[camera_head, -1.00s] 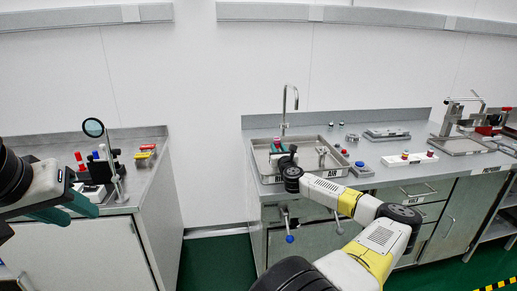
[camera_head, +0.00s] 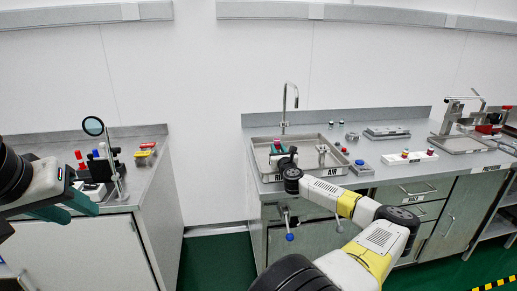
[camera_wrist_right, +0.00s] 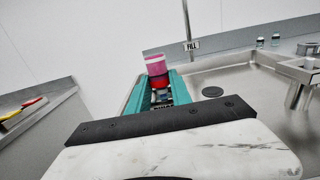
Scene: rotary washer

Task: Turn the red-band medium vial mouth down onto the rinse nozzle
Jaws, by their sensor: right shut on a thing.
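The red-band medium vial (camera_wrist_right: 158,72) is held at the tips of my right gripper (camera_wrist_right: 161,92), between its teal fingers. Its pinkish body stands above the red band in the right wrist view. I cannot tell which end is the mouth. In the head view my right gripper (camera_head: 281,157) is over the left part of the steel basin (camera_head: 345,168), and the vial (camera_head: 277,144) shows small there. The rinse nozzle cannot be made out; the gripper and arm cover that area. My left gripper (camera_head: 67,210) is at the far left, its teal fingers apart and empty.
A metal fixture (camera_head: 322,154) stands in the basin's right part, behind the AIR label. A tall tap (camera_head: 290,100) rises behind the basin. A white holder (camera_head: 410,158) sits further right. A magnifier (camera_head: 94,128) and coloured vials stand on the left counter.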

